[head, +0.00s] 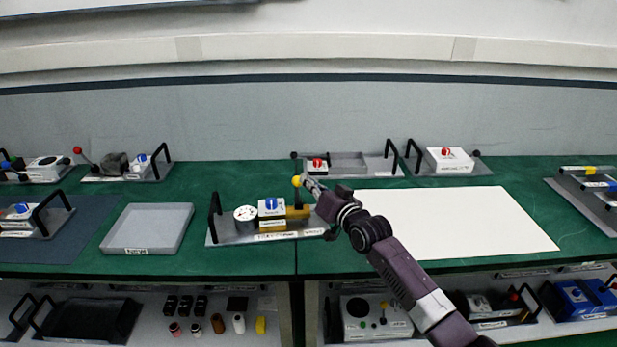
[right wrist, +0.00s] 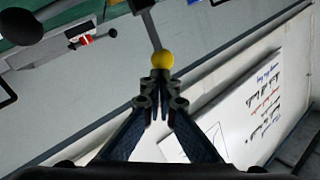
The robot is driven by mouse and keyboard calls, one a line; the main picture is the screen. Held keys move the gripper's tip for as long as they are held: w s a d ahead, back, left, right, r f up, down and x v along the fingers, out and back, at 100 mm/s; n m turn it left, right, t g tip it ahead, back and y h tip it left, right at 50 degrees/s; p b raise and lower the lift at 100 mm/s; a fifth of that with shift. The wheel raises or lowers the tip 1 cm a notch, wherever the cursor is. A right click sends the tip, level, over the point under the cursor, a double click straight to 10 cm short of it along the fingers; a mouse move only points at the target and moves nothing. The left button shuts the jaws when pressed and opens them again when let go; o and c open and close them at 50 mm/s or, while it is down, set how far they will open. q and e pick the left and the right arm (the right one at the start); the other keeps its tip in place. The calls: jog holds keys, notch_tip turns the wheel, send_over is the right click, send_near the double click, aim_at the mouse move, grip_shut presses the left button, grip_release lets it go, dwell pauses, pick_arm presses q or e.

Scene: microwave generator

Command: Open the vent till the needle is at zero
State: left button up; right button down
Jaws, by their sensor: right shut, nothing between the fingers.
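A grey metal tray unit (head: 224,236) with black handles stands on the green bench. It carries a round white gauge (head: 245,213), a white block with a blue knob (head: 270,203) and a brass-coloured block (head: 298,212). The gauge needle is too small to read. A lever's yellow ball (head: 296,181) stands above the brass block. In the right wrist view the yellow ball (right wrist: 162,59) sits on a grey rod. My right gripper (head: 306,183) is shut and empty, its fingertips (right wrist: 161,77) right at the ball; I cannot tell if they touch. My left gripper is out of view.
A grey tray (head: 115,240) lies to the left and a white sheet (head: 470,228) to the right. Other handled units, including one with a red knob (head: 445,152), stand along the back. Shelves below hold more equipment.

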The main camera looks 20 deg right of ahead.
jog(key=w+g+p, duration=0.2)
jog(key=shift+w+d+m+h, duration=0.2)
jog(key=shift+w+m+h, duration=0.1)
jog(key=shift+w+m, duration=0.1)
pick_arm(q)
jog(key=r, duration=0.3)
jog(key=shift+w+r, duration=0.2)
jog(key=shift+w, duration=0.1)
pick_arm(e)
jog(key=shift+s+r, duration=0.1)
jog(key=shift+s, duration=0.05)
